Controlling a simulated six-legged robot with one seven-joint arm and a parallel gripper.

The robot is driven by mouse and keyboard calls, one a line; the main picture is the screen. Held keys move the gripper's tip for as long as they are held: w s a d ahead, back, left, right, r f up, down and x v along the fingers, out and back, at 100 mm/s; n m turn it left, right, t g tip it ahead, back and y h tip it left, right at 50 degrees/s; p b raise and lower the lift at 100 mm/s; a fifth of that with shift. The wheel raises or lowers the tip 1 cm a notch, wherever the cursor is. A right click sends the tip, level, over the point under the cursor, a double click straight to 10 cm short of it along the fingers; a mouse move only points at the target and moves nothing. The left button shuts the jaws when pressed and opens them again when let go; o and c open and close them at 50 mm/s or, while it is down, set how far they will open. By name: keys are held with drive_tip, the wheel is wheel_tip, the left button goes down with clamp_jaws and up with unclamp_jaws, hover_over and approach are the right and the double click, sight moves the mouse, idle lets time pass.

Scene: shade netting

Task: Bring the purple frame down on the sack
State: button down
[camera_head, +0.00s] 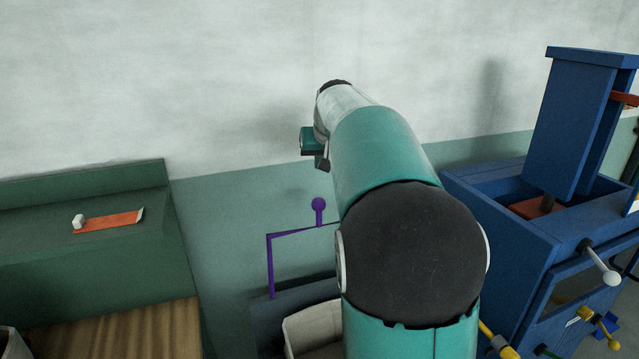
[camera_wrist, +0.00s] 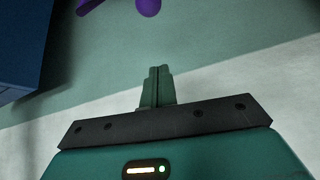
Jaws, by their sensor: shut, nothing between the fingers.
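The purple frame (camera_head: 271,264) stands upright in the head view, left of my arm. It has a thin post, a top bar and a round knob (camera_head: 319,206) on top. Its right part is hidden behind my arm. A pale sack (camera_head: 312,328) shows below the frame, partly hidden by my arm. My gripper (camera_head: 322,163) is above the knob in the head view and apart from it. In the wrist view my gripper (camera_wrist: 157,72) is shut and empty. The purple knob (camera_wrist: 148,6) shows at the top edge there, beyond the fingertips.
A blue machine (camera_head: 515,220) with levers stands at the right. A green bench (camera_head: 100,250) at the left bears an orange strip (camera_head: 112,220) with a white piece on it. A wooden surface (camera_head: 110,330) is below. A wall (camera_head: 200,80) closes the back.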

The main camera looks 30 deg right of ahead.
drive_tip(key=x, duration=1)
drive_tip(key=s, duration=0.1)
drive_tip(key=s+a, duration=0.1)
drive_tip(key=s+f, duration=0.1)
drive_tip(key=s, duration=0.1)
drive_tip(key=shift+a, duration=0.35)
drive_tip(key=shift+f, duration=0.1)
